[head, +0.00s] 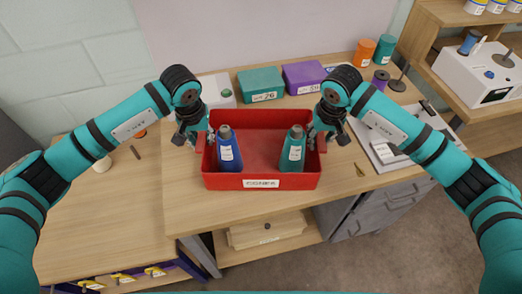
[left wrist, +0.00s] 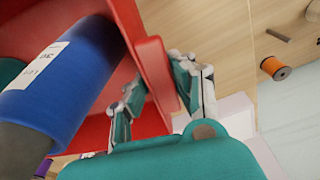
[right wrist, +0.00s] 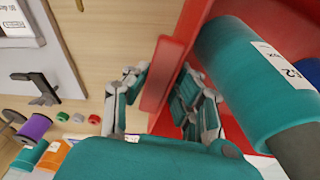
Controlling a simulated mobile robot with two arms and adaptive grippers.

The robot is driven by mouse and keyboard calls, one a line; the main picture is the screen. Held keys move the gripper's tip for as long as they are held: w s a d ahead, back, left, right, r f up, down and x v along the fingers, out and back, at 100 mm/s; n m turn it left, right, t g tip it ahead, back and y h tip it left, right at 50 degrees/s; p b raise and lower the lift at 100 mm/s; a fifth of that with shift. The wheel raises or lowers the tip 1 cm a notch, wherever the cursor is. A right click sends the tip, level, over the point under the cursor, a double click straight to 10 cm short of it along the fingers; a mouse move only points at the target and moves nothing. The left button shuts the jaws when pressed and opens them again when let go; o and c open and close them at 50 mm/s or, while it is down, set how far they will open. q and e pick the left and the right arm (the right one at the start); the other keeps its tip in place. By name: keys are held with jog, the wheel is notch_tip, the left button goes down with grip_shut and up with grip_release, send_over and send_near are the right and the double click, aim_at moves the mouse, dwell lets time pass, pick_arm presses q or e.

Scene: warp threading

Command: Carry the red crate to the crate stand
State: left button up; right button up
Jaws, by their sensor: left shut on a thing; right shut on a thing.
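The red crate (head: 262,183) shows in the middle of the head view, over the front part of the wooden table. A blue bottle-like cone (head: 229,152) and a teal one (head: 293,152) stand inside it, left and right. My left gripper (head: 205,138) is shut on the crate's left wall, which also shows between its fingers in the left wrist view (left wrist: 158,75). My right gripper (head: 319,138) is shut on the right wall, seen in the right wrist view (right wrist: 160,75). I cannot tell whether the crate touches the table. I cannot identify the crate stand.
Behind the crate are a teal box (head: 260,84) and a purple box (head: 304,77). Orange (head: 364,52) and teal (head: 384,50) spools stand at the back right. A white board (head: 390,150) lies right of the crate. The left table (head: 100,215) is mostly clear.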

pick_arm(q)
jog(key=shift+a, duration=0.1)
grip_shut()
pick_arm(e)
jog(key=shift+d, duration=0.1)
grip_shut()
pick_arm(q)
jog(key=shift+w+r, duration=0.1)
pick_arm(e)
jog(key=shift+r, duration=0.1)
